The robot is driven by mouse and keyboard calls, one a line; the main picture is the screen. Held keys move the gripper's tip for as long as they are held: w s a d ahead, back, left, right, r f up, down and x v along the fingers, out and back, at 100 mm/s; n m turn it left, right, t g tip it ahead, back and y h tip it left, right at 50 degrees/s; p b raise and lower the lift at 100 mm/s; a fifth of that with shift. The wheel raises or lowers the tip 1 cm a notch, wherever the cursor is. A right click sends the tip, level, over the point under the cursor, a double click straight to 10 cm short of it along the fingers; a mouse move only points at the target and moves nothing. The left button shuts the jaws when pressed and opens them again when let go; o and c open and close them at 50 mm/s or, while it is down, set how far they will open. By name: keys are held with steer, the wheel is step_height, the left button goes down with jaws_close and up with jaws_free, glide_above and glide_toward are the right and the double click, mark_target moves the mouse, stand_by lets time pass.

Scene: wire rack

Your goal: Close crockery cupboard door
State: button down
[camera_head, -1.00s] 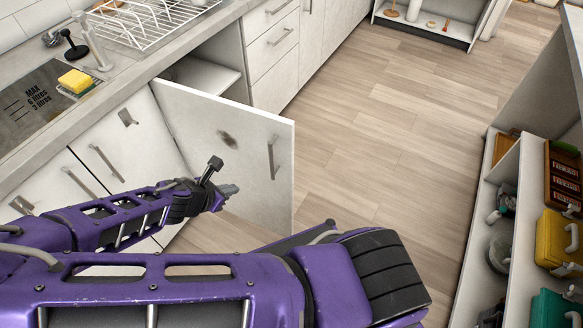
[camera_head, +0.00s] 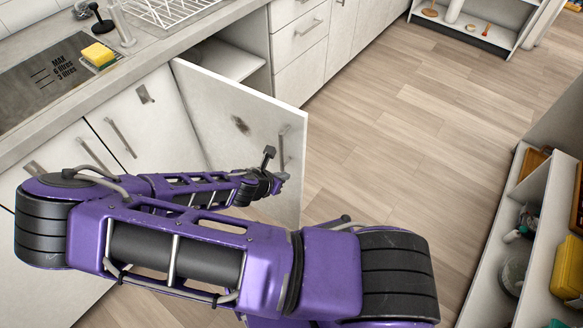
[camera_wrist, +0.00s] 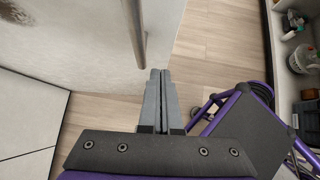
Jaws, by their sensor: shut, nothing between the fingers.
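The crockery cupboard door (camera_head: 225,115) is white and stands open, swung out from the counter front. It has a vertical metal handle (camera_head: 281,150) near its free edge and a dark smudge on its face. My gripper (camera_head: 282,178) is in front of the door's outer face, close to the lower end of the handle. In the wrist view my gripper (camera_wrist: 160,75) is shut and empty, its tips just below the handle (camera_wrist: 134,32). The door (camera_wrist: 85,45) fills the upper left there. Whether the fingertips touch the door I cannot tell.
The open cupboard's inside shelf (camera_head: 222,62) shows behind the door. A counter with a yellow sponge (camera_head: 98,53) and wire rack (camera_head: 165,8) runs along the left. Open shelves (camera_head: 527,190) stand at the right. Wooden floor (camera_head: 385,145) between is clear.

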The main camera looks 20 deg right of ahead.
mark_target(297, 165)
steer(key=shift+w+d+f, duration=0.15)
steer(key=shift+w+d, duration=0.6)
steer(key=shift+d, duration=0.15)
steer(key=shift+w+d+f, duration=0.15)
steer(key=shift+w+d, duration=0.6)
steer(key=shift+d, duration=0.1)
